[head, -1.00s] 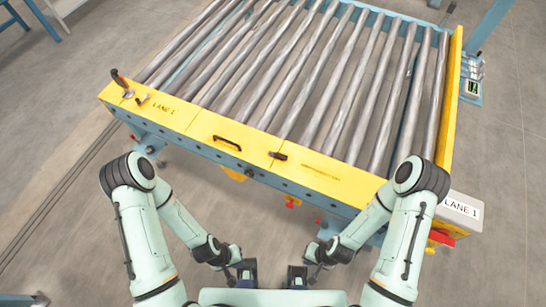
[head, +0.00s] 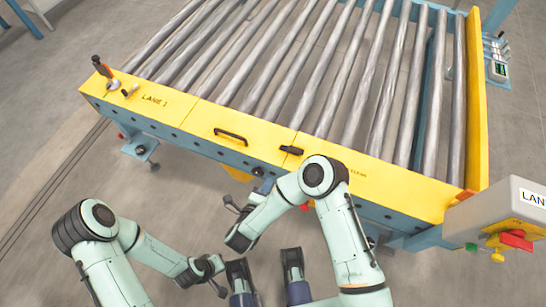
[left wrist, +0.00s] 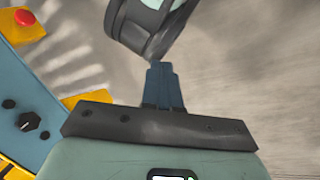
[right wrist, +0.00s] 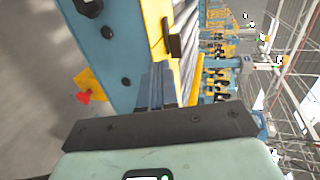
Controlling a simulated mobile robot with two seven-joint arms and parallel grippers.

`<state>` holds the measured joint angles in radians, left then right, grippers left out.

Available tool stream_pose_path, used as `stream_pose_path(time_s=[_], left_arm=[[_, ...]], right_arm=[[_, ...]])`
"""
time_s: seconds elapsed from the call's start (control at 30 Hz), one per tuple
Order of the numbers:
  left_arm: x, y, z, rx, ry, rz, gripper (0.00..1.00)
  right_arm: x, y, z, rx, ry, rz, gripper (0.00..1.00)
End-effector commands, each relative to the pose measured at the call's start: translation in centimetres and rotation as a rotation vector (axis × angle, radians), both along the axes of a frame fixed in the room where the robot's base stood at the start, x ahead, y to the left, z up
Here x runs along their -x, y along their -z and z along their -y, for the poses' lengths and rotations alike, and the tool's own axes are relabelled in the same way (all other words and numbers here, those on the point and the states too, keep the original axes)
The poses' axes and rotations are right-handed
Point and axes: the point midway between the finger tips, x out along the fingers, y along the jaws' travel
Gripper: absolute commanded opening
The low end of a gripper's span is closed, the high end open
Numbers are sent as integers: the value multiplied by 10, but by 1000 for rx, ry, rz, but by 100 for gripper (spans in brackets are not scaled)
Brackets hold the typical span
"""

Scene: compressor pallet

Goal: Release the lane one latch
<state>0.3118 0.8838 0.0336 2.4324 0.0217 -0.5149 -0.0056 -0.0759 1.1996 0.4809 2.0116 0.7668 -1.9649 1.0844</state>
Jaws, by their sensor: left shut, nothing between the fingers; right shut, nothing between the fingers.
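The lane one conveyor has a yellow front plate (head: 190,112). A black catch (head: 291,150) lies on it, right of a black bar handle (head: 230,135). An upright black-handled lever (head: 102,69) and a small peg (head: 129,89) stand at its left end. Which one is the latch is not clear. My right gripper (head: 229,200) is shut and empty, in front of the plate and apart from it; its fingers also show in the right wrist view (right wrist: 157,85), with a black handle (right wrist: 173,42) beyond. My left gripper (head: 218,290) is shut, empty and low; its fingers fill the left wrist view's middle (left wrist: 163,85).
A grey control box (head: 495,215) with a red button (head: 516,240) juts out at the right corner. Steel rollers (head: 330,75) fill the conveyor behind the plate. My right arm crosses in front of the plate.

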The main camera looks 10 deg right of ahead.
Motion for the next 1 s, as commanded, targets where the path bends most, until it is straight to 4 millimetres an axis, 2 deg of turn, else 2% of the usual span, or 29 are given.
stream_pose_path(time_s=[0.37,0.53,0.67,1.0], left_arm=[[-1,1,0,-1,-1,4,0],[-4,4,-2,-4,-3,10,0],[-11,10,-5,-14,-11,28,0],[-38,30,-19,-48,-40,98,0]], right_arm=[[0,-3,0,-3,19,19,0],[-7,1,5,-2,21,19,0],[-23,8,17,-1,23,20,0],[-80,30,56,-2,22,19,0]])
